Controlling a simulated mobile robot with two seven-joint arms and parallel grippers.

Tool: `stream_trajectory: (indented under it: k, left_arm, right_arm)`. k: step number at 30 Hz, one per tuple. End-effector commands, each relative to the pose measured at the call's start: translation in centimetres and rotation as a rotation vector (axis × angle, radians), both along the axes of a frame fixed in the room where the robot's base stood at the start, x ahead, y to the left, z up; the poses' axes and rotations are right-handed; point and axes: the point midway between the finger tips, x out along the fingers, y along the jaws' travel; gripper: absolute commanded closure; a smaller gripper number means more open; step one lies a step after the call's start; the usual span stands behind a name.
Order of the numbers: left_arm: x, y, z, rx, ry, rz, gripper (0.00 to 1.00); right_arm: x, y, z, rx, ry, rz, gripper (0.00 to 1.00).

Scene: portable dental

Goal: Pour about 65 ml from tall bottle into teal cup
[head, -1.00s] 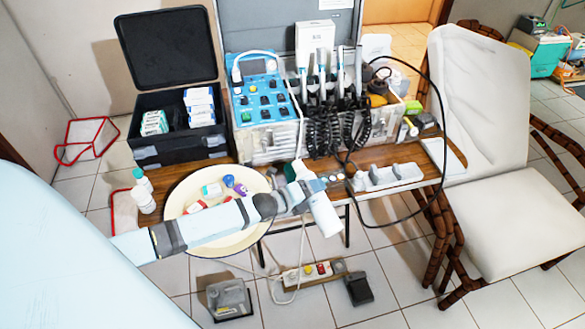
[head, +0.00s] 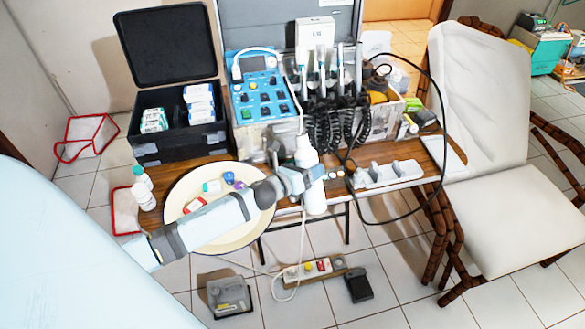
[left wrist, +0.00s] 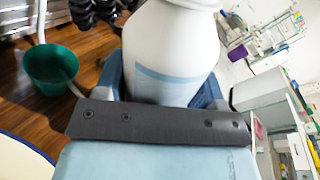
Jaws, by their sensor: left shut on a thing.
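The tall bottle (head: 316,196) is white and stands close to upright in the grasp of my left gripper (head: 303,180), at the table's front edge in the head view. In the left wrist view the bottle (left wrist: 168,45) fills the space between the fingers, with a pale blue band on its side; its top is out of that picture. The teal cup (left wrist: 50,68) stands upright on the wooden table at the left of the left wrist view, apart from the bottle. I cannot make out the cup in the head view. How much liquid it holds is unclear. My right gripper is out of view.
A round cream tray (head: 235,240) with small containers lies under my left arm. Behind are a black case (head: 180,145) and a blue control unit (head: 262,90) with hanging black cords. A grey holder (head: 388,174) sits at the right.

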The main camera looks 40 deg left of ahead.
Motion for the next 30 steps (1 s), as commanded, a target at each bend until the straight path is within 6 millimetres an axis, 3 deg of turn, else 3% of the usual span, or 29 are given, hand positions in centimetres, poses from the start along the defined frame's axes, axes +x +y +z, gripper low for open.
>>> stream_trajectory:
  k: [3, 4, 10, 12, 17, 30]
  left_arm:
    - [0.0, -0.1, 0.1, 0.116, -0.063, -0.002, 0.67]
    - [0.0, -0.1, 1.3, 0.134, -0.073, -0.004, 0.67]
    - [0.0, -0.2, 3.9, 0.251, -0.132, -0.005, 0.67]
    - [0.0, -0.2, 3.0, 0.297, -0.154, -0.006, 0.67]
    - [0.1, -0.3, 3.2, 0.373, -0.194, -0.008, 0.67]
    - [0.1, -0.3, 3.4, 0.411, -0.213, -0.009, 0.67]
  right_arm:
    - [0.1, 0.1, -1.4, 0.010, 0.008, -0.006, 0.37]
    - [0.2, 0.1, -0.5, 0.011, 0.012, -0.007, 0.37]
    - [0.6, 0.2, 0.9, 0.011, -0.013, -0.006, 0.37]
    - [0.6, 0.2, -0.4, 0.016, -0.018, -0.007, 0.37]
    - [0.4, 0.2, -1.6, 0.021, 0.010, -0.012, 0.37]
    - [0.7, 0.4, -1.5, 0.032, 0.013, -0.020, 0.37]
